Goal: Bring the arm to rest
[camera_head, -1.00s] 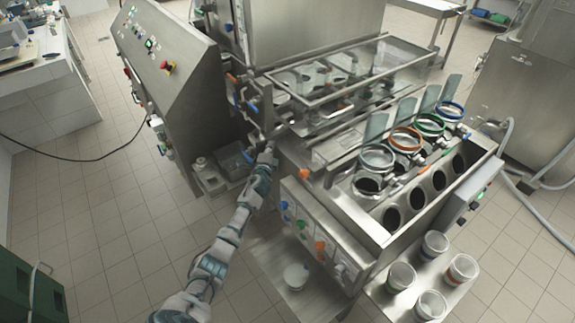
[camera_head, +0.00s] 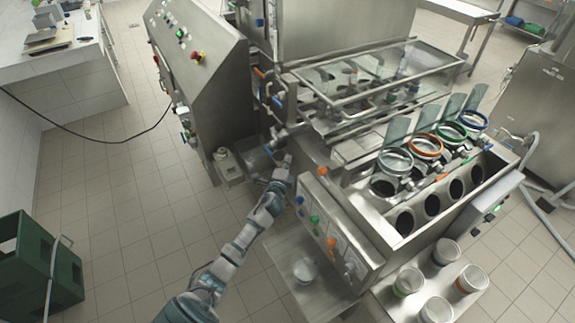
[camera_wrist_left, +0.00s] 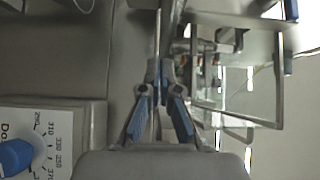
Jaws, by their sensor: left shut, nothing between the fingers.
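My left arm comes in from the bottom of the head view and reaches toward the machine's front left corner. My left gripper (camera_head: 285,162) is at the arm's far end, close to the side of the steel cup filler (camera_head: 340,215). In the left wrist view the gripper (camera_wrist_left: 161,88) shows its two blue-padded fingers drawn together at the tips, with nothing held. A dial with a blue knob (camera_wrist_left: 14,157) shows at the lower left of that view. My right gripper is not in view.
Several cups (camera_head: 408,281) stand on a steel shelf at the filler's lower right. One white cup (camera_head: 304,270) stands on the lower plate. A control cabinet (camera_head: 205,85) stands left of the gripper. A green crate (camera_head: 40,265) is at far left. The tiled floor between is clear.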

